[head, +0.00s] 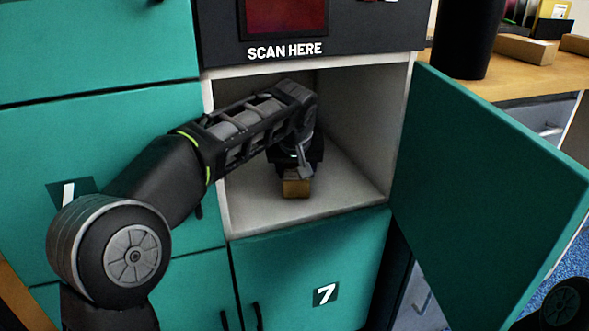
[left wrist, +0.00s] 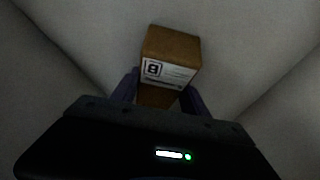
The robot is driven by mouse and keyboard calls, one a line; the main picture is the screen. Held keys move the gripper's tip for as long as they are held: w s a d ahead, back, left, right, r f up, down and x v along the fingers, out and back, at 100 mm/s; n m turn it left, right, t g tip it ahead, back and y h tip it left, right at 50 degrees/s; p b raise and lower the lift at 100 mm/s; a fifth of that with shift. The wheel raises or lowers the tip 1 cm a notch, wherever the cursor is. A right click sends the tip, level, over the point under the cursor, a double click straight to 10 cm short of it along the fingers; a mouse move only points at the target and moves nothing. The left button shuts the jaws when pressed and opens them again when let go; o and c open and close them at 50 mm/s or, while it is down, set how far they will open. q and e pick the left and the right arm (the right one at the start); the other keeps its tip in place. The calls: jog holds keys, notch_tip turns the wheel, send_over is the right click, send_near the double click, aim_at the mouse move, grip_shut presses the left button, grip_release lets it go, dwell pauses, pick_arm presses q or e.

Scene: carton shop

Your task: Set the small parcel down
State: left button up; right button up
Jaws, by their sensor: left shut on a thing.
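The small parcel (head: 296,187) is a brown carton inside an open locker compartment (head: 340,192). In the left wrist view the parcel (left wrist: 170,58) shows its brown top and a white label with a dark mark. My left gripper (head: 297,172) reaches into the compartment and is shut on the parcel, with a finger on each side of it in the left wrist view (left wrist: 158,92). The parcel is at or just above the pale compartment floor; I cannot tell whether it touches. My right gripper is not in view.
The compartment's teal door (head: 485,185) stands open to the right. A dark panel reading "SCAN HERE" (head: 285,50) is above the opening, and a closed door numbered 7 (head: 310,270) is below. A wooden counter (head: 500,75) with boxes is at the back right.

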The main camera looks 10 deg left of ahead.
pick_arm(q)
jog(key=o, duration=1.6)
jog(key=shift+f, duration=0.1)
jog(key=shift+c, duration=0.2)
jog(key=shift+s+r+p, duration=0.15)
jog(key=shift+r+p, duration=0.2)
jog(key=shift+r, duration=0.1)
jog(key=shift+s+r+p, duration=0.2)
jog(key=shift+r+p, duration=0.2)
jog(key=shift+r, duration=0.1)
jog(key=s, duration=0.4)
jog(key=s+d, duration=0.1)
jog(key=s, duration=0.3)
jog(key=s+d, duration=0.1)
jog(key=s, duration=0.2)
jog(key=shift+s+f, duration=0.35)
jog(key=shift+s, duration=0.05)
